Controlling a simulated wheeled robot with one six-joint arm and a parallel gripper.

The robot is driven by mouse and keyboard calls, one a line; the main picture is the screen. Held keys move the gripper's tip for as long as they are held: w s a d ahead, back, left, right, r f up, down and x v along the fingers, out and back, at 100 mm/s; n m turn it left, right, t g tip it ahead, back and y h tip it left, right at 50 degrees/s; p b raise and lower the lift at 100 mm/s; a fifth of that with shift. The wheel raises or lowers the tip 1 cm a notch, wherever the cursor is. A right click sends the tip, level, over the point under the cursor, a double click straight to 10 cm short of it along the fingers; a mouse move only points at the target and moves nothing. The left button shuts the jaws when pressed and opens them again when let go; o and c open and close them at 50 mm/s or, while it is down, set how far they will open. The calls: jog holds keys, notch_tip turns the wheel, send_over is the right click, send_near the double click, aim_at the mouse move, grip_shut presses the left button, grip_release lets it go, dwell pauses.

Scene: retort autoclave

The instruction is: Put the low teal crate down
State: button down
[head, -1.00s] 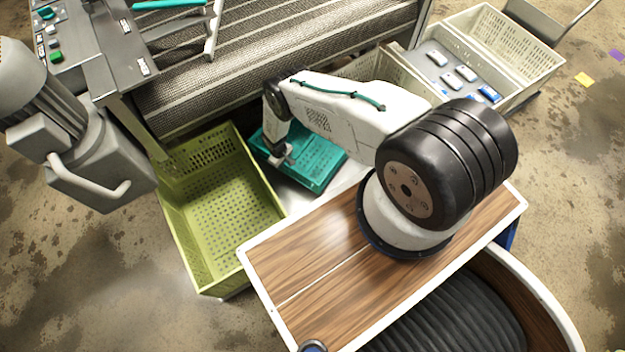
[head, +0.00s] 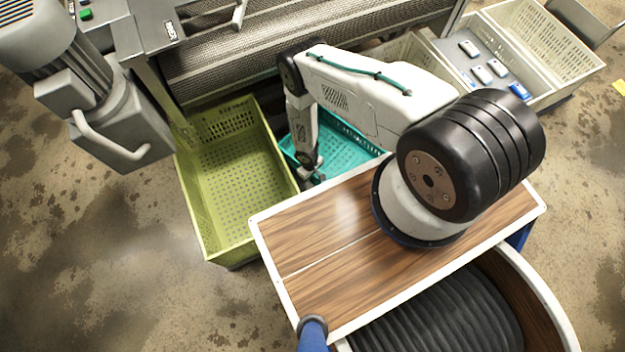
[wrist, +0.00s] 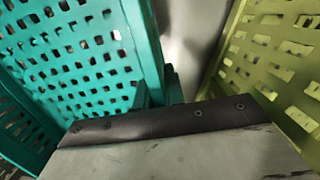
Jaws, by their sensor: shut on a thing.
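The low teal crate (head: 345,146) lies behind the wooden top of my base in the head view, to the right of the green crate. My gripper (head: 313,178) is at its near left edge, pointing down, shut on the crate's wall. In the wrist view the teal crate (wrist: 75,60) fills the left side, with its perforated floor and wall close to my gripper (wrist: 165,100). The fingertips are mostly hidden in both views. I cannot tell whether the crate's underside touches a surface.
A taller green crate (head: 262,187) stands just left of the teal crate, with a narrow gap in the wrist view. Cream crates (head: 575,58) and a grey panel with small white and blue things (head: 487,72) are at the upper right. A ribbed grey machine (head: 225,65) stands behind.

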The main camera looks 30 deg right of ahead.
jog(key=shift+s, duration=0.3)
jog(key=shift+f, duration=1.8)
jog(key=c, duration=1.5)
grip_release()
jog(key=shift+w+a+r, duration=0.1)
jog(key=shift+w+r, duration=0.15)
jog(key=shift+r, duration=1.75)
jog(key=shift+w+a+r, duration=0.15)
jog(key=shift+w+r, duration=0.05)
jog(key=shift+r, duration=1.8)
jog(key=shift+w+a+r, duration=0.1)
jog(key=shift+w+r, duration=0.15)
jog(key=shift+r, duration=1.75)
